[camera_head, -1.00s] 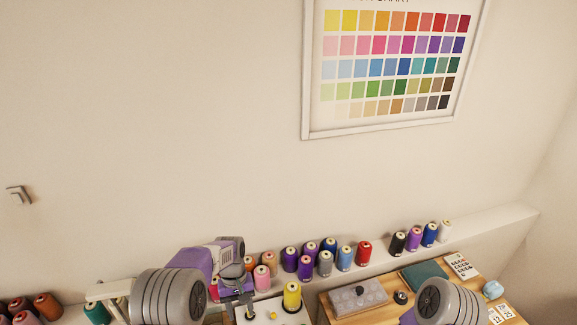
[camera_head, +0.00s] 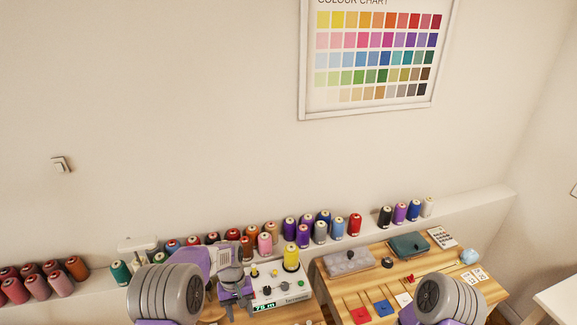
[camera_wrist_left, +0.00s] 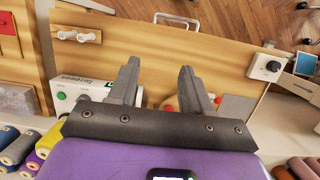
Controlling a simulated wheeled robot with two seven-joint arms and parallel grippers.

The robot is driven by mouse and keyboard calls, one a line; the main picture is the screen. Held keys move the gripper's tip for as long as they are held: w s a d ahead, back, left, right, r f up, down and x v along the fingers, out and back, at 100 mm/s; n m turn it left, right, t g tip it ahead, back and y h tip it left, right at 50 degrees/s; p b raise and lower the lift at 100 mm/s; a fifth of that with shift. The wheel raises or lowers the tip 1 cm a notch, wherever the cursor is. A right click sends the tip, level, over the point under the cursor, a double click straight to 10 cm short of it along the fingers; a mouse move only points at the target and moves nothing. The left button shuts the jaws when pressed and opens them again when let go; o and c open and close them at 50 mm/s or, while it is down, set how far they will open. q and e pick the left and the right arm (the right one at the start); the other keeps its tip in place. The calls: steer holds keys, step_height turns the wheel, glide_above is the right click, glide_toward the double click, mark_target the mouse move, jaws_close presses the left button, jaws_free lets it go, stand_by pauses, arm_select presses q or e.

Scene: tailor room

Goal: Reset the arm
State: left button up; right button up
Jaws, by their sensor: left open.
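My left gripper (camera_head: 236,306) is low in the head view, left of a white machine (camera_head: 292,307) with knobs and a green display. In the left wrist view my left gripper (camera_wrist_left: 158,72) has its two fingers apart with nothing between them, over the wooden worktop (camera_wrist_left: 235,70). My right arm (camera_head: 440,300) shows at the lower right of the head view; its gripper is out of the picture.
A yellow spool (camera_head: 291,258) stands on the machine. Several spools line the wall ledge (camera_head: 465,204). The wooden table (camera_head: 330,295) at right holds a grey box (camera_head: 348,262), a teal case (camera_head: 408,245) and small coloured pieces.

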arm_select(q)
steer(key=w+a+f+b+x, duration=0.1)
steer(key=w+b+x, duration=0.15)
steer(key=x, duration=0.75)
steer(key=s+d+f+t+h+b, duration=0.1)
steer(key=s+d+f+b, duration=0.1)
steer(key=s+f+b, duration=0.3)
steer(key=s+d+f+t+h+b, duration=0.2)
steer(key=s+f+b, duration=0.3)
steer(key=s+f, duration=0.8)
steer(key=shift+s+d+b, duration=0.25)
steer(key=shift+s+b, duration=0.1)
steer(key=shift+s, duration=0.7)
arm_select(e)
step_height(320, 180, down, 14)
steer(key=w, duration=0.1)
steer(key=shift+w, duration=0.4)
arm_select(q)
steer(key=shift+c, duration=0.3)
arm_select(e)
steer(key=shift+f, duration=0.1)
steer(key=shift+c, duration=0.3)
